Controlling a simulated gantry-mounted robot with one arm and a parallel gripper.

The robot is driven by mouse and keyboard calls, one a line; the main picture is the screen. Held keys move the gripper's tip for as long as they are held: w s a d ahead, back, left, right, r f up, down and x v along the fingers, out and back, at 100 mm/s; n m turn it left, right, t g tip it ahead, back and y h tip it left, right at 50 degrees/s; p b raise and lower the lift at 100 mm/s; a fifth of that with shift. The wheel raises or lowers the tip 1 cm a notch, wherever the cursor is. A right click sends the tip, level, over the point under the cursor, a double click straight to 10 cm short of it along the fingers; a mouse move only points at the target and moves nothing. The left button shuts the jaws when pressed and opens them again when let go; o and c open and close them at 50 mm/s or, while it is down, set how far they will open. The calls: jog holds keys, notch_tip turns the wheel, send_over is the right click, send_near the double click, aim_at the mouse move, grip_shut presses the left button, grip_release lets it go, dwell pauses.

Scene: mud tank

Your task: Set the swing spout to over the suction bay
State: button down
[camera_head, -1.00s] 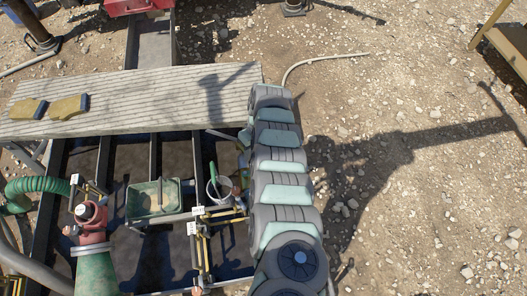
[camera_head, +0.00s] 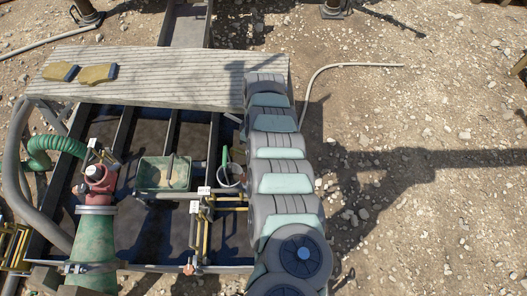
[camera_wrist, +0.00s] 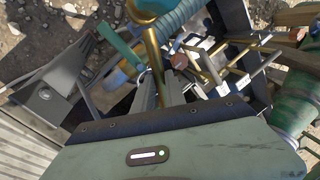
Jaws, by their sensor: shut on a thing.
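My gripper (camera_wrist: 158,90) shows in the wrist view with its two grey fingers shut on a brass tube (camera_wrist: 152,45), which rises from between them. It looks like the swing spout, but I cannot tell for sure. In the head view my arm covers my gripper and the held tube. The dark tank (camera_head: 103,120) has bars dividing it into bays. Which one is the suction bay I cannot tell from the small white tags. Brass pipework (camera_head: 203,222) with white tags stands beside my arm.
A red and green pipe (camera_head: 95,232) stands further left. A plank walkway (camera_head: 190,75) with two gloves crosses behind. Gravel right of my arm is open.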

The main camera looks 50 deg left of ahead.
dwell(0.4)
jog(key=c, duration=1.4)
grip_release()
jog(key=shift+s, duration=0.1)
jog(key=shift+o, duration=0.2)
jog(key=p+v, duration=0.3)
jog(key=v, duration=0.7)
jog(key=shift+r, duration=0.4)
